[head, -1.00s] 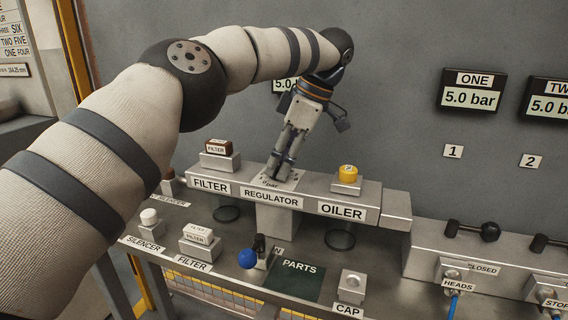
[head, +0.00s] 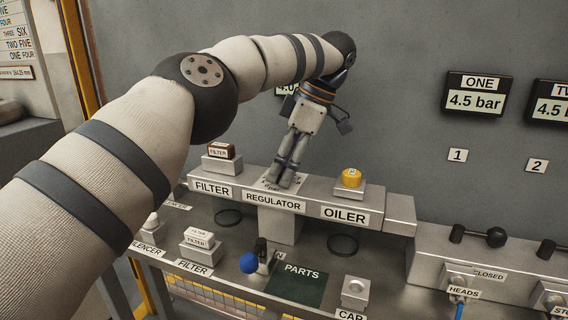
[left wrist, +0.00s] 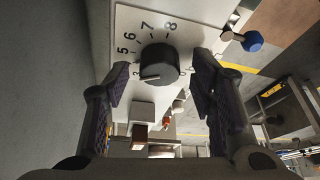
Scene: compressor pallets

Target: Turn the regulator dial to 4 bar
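The regulator dial is a dark round knob (left wrist: 160,64) on a pale scale plate (left wrist: 125,22) with numbers 5 to 8 readable. Its white mark points to the lower left, below the 5; the number there is partly hidden. My left gripper (left wrist: 160,75) straddles the knob with fingers apart and a visible gap on each side. In the head view my left gripper (head: 281,180) points down at the plate above the REGULATOR label (head: 274,202) and hides the knob. A display behind my arm (head: 287,89) is partly hidden and seems to read 4.0. My right gripper is not in view.
Display ONE (head: 475,96) reads 4.5 bar, as does the cut-off display TWO (head: 551,103). A brown filter block (head: 221,151) and a yellow oiler cap (head: 351,177) flank the dial. A blue ball lever (head: 249,262) stands below, near the PARTS mat (head: 297,281).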

